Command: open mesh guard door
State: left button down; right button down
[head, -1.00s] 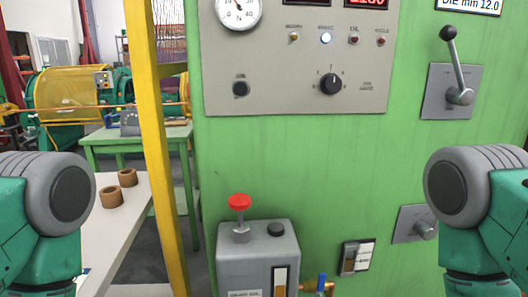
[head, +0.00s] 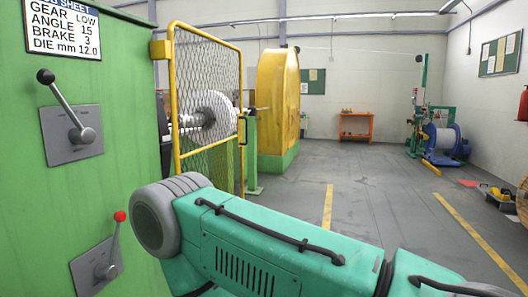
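The mesh guard door (head: 205,78) stands upright left of centre in the head view, just right of the green cabinet. It has a yellow tube frame with wire mesh. A dark handle (head: 241,130) is on its right-hand edge. I cannot tell whether the door is latched. A pale reel (head: 212,108) shows behind and beside the mesh. My own green arm crosses the lower middle and hides the door's foot. Neither gripper shows in this view.
The green cabinet (head: 90,190) fills the left side, with a black-knobbed lever (head: 68,110) and a red-knobbed lever (head: 114,245) sticking out. A yellow round housing (head: 277,100) stands beyond the door. Grey floor (head: 375,200) at centre right is open. An orange bench (head: 356,126) is far back.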

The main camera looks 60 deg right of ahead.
aim_at(177, 157)
jog(key=z, duration=1.45)
jog(key=i+l, duration=0.25)
